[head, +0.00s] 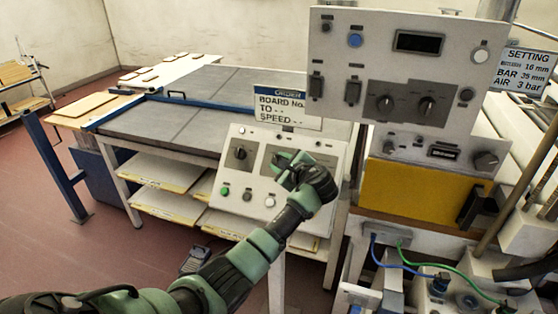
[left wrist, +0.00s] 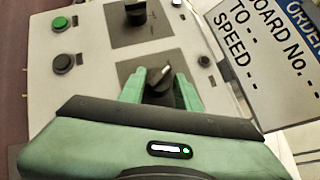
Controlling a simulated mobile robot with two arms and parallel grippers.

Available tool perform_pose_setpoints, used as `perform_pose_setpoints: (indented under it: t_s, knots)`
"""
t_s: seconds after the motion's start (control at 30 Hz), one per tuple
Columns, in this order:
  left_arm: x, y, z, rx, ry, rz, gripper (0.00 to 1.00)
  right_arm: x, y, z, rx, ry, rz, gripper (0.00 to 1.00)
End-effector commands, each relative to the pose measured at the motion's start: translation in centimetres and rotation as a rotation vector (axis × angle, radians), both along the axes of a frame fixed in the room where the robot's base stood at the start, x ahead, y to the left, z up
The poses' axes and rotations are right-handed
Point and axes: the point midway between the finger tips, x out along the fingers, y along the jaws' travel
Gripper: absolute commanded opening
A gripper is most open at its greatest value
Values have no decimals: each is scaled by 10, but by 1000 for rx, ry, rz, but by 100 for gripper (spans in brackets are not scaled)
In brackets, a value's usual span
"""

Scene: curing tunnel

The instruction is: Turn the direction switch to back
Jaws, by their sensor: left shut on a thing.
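A light-grey sloped control panel (head: 232,195) stands in the middle of the head view, at the front of the grey-topped table. It carries a black rotary switch (head: 240,153) on its left, which also shows in the left wrist view (left wrist: 135,14). A second black rotary switch (left wrist: 160,76) with a pale pointer sits on a dark plate. My left gripper (head: 287,172) is shut on this second switch, its green fingers on either side of it in the left wrist view (left wrist: 160,88). The gripper hides this switch in the head view. No switch labels are readable. My right gripper is not in view.
Green (head: 225,191), black (head: 247,195) and white (head: 270,201) buttons line the panel's lower edge. An order sign (head: 288,108) stands behind it. A larger control box (head: 350,85) with knobs rises to the right. Shelves with boards (head: 165,205) lie left.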

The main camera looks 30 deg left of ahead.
Motion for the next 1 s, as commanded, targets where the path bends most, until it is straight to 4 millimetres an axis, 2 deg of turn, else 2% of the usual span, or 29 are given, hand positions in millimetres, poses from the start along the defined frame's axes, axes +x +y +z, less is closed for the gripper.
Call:
perform_pose_setpoints:
  t_s: [0.4,1.0]
  knots:
    - [3,1,5,-139,-37,147,0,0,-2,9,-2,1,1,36]
    - [3,1,4,-162,-42,171,0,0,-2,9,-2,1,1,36]
